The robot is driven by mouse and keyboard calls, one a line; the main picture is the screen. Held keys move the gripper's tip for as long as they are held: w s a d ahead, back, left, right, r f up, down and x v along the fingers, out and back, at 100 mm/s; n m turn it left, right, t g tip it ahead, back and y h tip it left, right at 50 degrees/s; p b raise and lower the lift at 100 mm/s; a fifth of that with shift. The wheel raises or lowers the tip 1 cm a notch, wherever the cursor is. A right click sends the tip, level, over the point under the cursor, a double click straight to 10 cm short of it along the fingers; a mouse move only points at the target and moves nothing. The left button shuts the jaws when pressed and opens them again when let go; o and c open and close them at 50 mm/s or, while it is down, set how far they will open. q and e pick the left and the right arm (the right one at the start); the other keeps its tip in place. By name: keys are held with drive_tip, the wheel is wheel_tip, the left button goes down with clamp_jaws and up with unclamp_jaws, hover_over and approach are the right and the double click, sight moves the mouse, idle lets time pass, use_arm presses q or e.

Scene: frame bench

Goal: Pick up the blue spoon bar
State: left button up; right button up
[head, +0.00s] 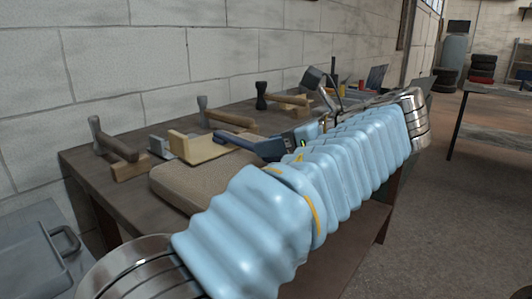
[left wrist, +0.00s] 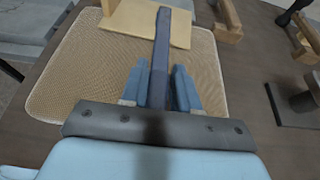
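The blue spoon bar (head: 250,142) is a long, slim, dark blue bar. In the left wrist view the bar (left wrist: 161,45) runs away from me, between the two blue fingers of my left gripper (left wrist: 162,85). The fingers are around the bar, and narrow gaps seem to show beside it, so the gripper looks open. In the head view my left gripper (head: 303,140) is at the bar's near end, partly hidden by my arm. My right gripper is not in view.
Several hammers stand along the back of the bench (head: 85,160), including one at the left (head: 115,145) and one with a wooden handle (head: 228,117). A grey case (head: 35,250) is at the lower left. A brick wall (head: 150,55) is behind the bench.

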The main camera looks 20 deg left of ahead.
use_arm(q)
clamp_jaws()
